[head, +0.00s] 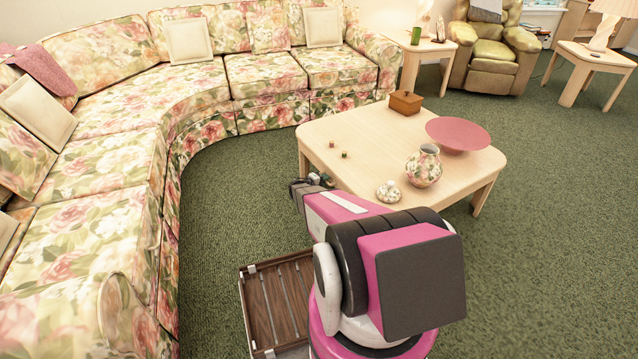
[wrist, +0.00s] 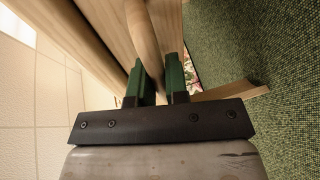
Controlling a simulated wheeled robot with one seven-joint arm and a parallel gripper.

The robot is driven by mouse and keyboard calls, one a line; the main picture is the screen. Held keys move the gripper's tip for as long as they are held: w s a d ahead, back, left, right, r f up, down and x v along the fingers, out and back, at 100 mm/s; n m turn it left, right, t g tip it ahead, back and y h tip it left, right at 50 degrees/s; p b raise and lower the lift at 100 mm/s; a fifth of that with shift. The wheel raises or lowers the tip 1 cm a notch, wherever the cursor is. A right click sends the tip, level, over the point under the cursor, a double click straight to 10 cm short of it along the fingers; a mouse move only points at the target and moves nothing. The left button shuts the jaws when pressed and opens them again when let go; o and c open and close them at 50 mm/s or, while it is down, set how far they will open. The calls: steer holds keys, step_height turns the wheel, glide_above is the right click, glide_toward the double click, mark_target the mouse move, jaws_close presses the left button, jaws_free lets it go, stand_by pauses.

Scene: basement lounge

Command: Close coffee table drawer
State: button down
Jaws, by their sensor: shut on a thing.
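The pale wood coffee table (head: 375,135) stands right of the sofa, ahead of my arm. My gripper (head: 316,180) is low at its near left edge, mostly covered by my arm in the head view. In the wrist view, the green fingers of my gripper (wrist: 157,66) are shut on a rounded wooden bar, which looks like the drawer handle (wrist: 143,42). Pale wood panels (wrist: 100,30) lie beside it. The drawer itself does not show clearly in the head view, and I cannot tell how far open it is.
On the tabletop are a brown box (head: 405,102), a pink bowl (head: 458,134), a floral vase (head: 424,166), a small white ornament (head: 388,192) and two tiny items. The floral sofa (head: 110,160) curves along the left. Green carpet (head: 540,230) is clear at right.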

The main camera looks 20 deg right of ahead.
steer(key=shift+w+d, duration=0.1)
steer(key=shift+d, duration=0.15)
steer(key=c, duration=1.1)
jaws_free()
steer(key=shift+d, duration=0.1)
steer(key=v, duration=1.1)
steer(key=shift+f, duration=0.15)
